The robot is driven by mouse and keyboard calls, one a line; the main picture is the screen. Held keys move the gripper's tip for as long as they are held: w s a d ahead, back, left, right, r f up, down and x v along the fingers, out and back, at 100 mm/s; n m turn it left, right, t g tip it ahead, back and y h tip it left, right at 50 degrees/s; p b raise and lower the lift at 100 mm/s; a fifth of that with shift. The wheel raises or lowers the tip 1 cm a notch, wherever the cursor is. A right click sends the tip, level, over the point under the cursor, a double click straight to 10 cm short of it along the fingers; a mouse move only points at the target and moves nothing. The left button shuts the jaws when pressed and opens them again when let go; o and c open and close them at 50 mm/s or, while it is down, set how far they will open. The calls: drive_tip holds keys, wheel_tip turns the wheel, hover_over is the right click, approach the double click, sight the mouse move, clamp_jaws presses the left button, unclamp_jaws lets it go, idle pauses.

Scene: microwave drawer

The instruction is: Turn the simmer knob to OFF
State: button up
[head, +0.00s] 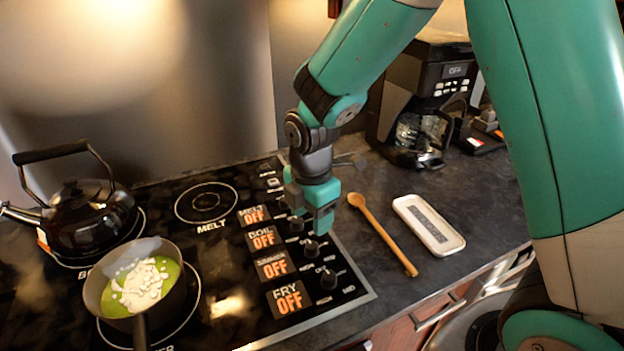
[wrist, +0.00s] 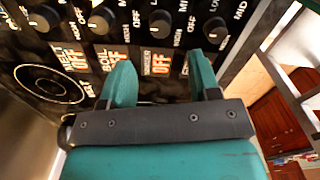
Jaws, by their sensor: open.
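The simmer knob (head: 311,248) is a black round knob on the cooktop's right side, third from the back in the row. In the wrist view the simmer knob (wrist: 161,20) stands beyond my fingertips, between them left to right. The simmer display (head: 272,267) is lit orange and reads OFF; it also shows in the wrist view (wrist: 158,65). My gripper (head: 320,228) is teal, points down and hovers just above the knob row. In the wrist view my gripper (wrist: 160,65) has its two fingers wide apart with nothing between them. I see no contact with the knob.
The fry knob (head: 328,278) is beside the simmer knob, toward the front. A green-filled pot (head: 140,280) and a black kettle (head: 80,213) stand on burners at left. A wooden spoon (head: 385,237), white tray (head: 429,224) and coffee maker (head: 425,100) are at right.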

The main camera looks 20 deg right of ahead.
wheel_tip(320, 180, up, 10)
drive_tip(key=shift+f+b, duration=0.2)
drive_tip(key=shift+b, duration=0.1)
idle(0.3)
drive_tip(key=s+a+r+m+y, duration=0.2)
drive_tip(key=s+m, duration=0.5)
drive_tip(key=s, duration=0.2)
drive_tip(key=s+a+r+m+y, duration=0.2)
drive_tip(key=s+m, duration=0.5)
drive_tip(key=s, duration=0.2)
drive_tip(key=shift+s+a+r, duration=0.25)
drive_tip(key=shift+r, duration=0.1)
